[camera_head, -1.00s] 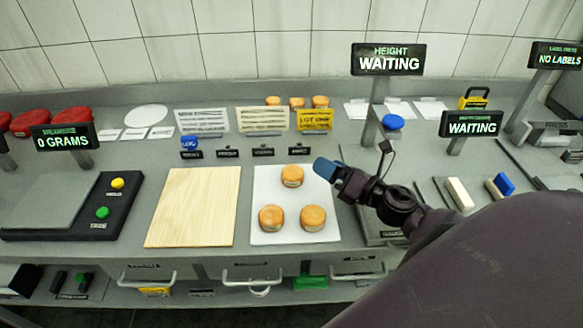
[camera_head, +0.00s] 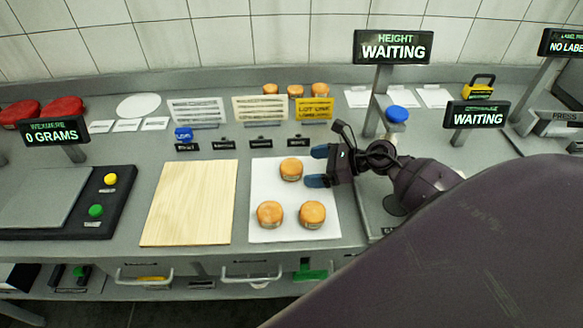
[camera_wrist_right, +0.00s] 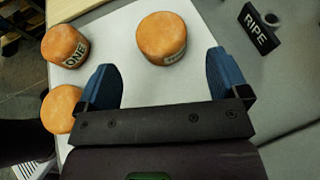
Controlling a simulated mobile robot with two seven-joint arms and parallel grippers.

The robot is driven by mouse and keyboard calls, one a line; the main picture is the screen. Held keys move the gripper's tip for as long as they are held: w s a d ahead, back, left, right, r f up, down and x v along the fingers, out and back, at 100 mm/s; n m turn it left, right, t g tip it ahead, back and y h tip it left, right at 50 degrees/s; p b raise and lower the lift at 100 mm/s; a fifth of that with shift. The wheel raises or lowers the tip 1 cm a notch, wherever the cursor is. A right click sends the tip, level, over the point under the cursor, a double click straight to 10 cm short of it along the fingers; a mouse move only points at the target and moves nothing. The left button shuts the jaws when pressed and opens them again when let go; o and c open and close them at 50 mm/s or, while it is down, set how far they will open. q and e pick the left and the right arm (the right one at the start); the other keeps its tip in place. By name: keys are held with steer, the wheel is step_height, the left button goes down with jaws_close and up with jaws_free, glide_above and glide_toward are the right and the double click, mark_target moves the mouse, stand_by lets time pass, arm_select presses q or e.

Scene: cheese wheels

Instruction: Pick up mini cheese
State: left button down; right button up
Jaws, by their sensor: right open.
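Three small orange cheese wheels with pale label bands sit on a white sheet (camera_head: 264,232). In the head view, one is at the back (camera_head: 291,169), one at the front left (camera_head: 270,214) and one at the front right (camera_head: 312,214). My right gripper (camera_head: 318,165) is open and empty, its blue fingertips just right of the back wheel. In the right wrist view the gripper (camera_wrist_right: 165,88) faces one wheel (camera_wrist_right: 162,38) lying just beyond and between the fingers, not touching them. Two other wheels (camera_wrist_right: 65,46) (camera_wrist_right: 62,108) are left of the fingers. My left gripper is out of view.
A wooden board (camera_head: 190,204) lies left of the sheet, with a scale (camera_head: 45,200) farther left. Several small signs (camera_head: 260,144) stand behind, including a black RIPE sign (camera_wrist_right: 258,28). More wheels (camera_head: 295,91) sit at the back. Display posts (camera_head: 391,47) rise at the right.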

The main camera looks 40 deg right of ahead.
mark_target(301, 167)
steer(key=shift+p+x, duration=0.55)
steer(key=shift+x, duration=2.35)
steer(key=shift+w+d, duration=0.1)
steer(key=c, duration=1)
steer(key=shift+r, duration=0.15)
